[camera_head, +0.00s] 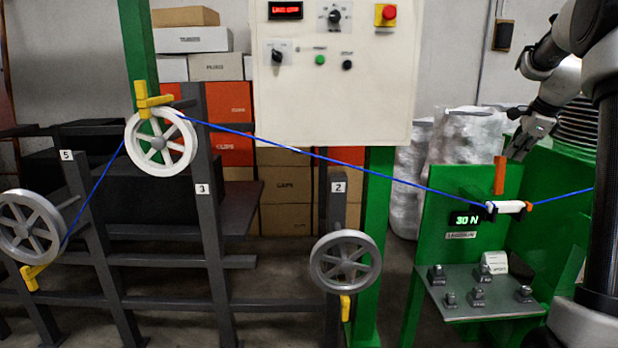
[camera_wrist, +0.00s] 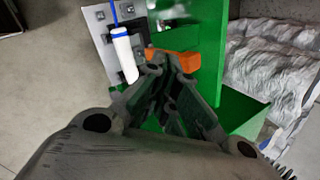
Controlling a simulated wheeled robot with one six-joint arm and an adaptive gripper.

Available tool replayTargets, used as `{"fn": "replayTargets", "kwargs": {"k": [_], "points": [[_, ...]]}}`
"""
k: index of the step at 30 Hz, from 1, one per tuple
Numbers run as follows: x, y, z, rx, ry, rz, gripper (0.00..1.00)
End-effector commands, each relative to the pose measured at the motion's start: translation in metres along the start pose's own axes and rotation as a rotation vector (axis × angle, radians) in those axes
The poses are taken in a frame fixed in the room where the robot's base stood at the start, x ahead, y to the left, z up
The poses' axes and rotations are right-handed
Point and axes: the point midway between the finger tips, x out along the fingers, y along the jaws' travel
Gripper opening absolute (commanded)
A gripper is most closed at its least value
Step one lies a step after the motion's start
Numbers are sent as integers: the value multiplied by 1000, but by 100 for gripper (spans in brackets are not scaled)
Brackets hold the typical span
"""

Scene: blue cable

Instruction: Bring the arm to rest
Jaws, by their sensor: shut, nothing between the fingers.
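My gripper (camera_head: 518,152) is at the right of the head view, at the end of my arm, just above and beside an upright orange bar (camera_head: 500,175) on the green stand (camera_head: 450,200). In the wrist view my gripper (camera_wrist: 166,72) points toward the orange part (camera_wrist: 172,60), with its fingers shut and nothing between them. I cannot tell from these views whether the fingertips touch the orange part. The blue cable (camera_head: 310,155) runs from the left wheels over the white wheel (camera_head: 160,142) to a white cylinder (camera_head: 507,207) on the stand.
Grey wheels (camera_head: 30,227) (camera_head: 345,262) hang on the dark frame (camera_head: 210,200). A control panel (camera_head: 335,90) stands at the centre. A display (camera_head: 466,219) reads 30 N above a shelf (camera_head: 480,300) with several metal weights. Wrapped bundles (camera_head: 465,140) stand behind the stand.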

Motion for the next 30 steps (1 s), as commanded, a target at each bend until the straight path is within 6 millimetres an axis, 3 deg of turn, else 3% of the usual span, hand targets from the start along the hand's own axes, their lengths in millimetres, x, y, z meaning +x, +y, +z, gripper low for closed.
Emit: {"fn": "replayTargets", "kwargs": {"k": [5, 9, 15, 18, 22, 30], "points": [[-28, 106, 17, -684, 7, 138, 0], [-62, 209, 34, -1243, -38, 230, 0], [-98, 339, 40, -1769, -95, 284, 0], [-108, 386, 39, -1876, -93, 273, 0], [-117, 418, 41, -1949, -72, 215, 0], [-133, 420, 56, -2016, -42, 108, 0]]}}
